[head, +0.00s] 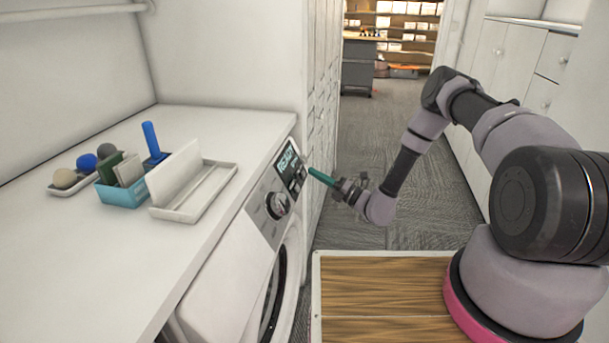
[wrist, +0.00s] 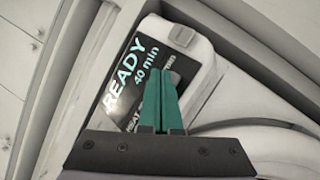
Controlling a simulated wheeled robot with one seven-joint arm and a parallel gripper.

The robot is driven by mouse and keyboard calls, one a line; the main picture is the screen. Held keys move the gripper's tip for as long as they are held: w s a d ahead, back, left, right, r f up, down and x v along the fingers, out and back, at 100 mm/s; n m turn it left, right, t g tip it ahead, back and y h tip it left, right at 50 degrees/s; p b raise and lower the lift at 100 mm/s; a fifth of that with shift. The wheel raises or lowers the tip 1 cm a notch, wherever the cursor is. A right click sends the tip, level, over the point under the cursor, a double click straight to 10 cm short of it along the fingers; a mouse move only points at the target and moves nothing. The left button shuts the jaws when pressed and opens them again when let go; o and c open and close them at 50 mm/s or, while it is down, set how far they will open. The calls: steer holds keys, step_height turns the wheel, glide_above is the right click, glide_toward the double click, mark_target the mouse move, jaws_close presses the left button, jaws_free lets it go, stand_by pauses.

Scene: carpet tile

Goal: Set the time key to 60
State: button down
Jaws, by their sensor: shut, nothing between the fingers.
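A white front-loading washing machine (head: 225,275) stands under the counter, with a round dial (head: 277,205) on its panel. Its dark display (head: 287,159) reads READY in the head view. In the wrist view the display (wrist: 125,75) reads READY and 40 min, with more text partly hidden by my fingers. A grey square key (wrist: 182,37) sits beside the display. Small keys (head: 296,181) show below the display in the head view; their labels are too small to read. My gripper (head: 311,171), with green fingers, is shut and empty, just in front of the panel. Whether it touches cannot be told.
The white counter (head: 110,250) holds a blue bin (head: 122,193), a white tray (head: 215,193) and a smaller tray with round items (head: 65,180). A grey carpet aisle (head: 400,130) is open behind my arm.

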steer(key=shift+a+f, duration=0.15)
steer(key=shift+a, duration=0.2)
steer(key=shift+w+a+f, duration=0.15)
steer(key=shift+a+f, duration=0.05)
steer(key=shift+a, duration=0.1)
stand_by(0.6)
steer(key=shift+d+r, duration=0.1)
steer(key=shift+d, duration=0.05)
steer(key=shift+d+r, duration=0.3)
steer(key=shift+d, duration=0.25)
steer(key=d, duration=0.1)
steer(key=d+r, duration=0.1)
steer(key=d, duration=0.1)
steer(key=s+d+r, duration=0.1)
steer(key=shift+s+d+r, duration=0.1)
steer(key=shift+d+r, duration=0.05)
stand_by(0.5)
stand_by(2.7)
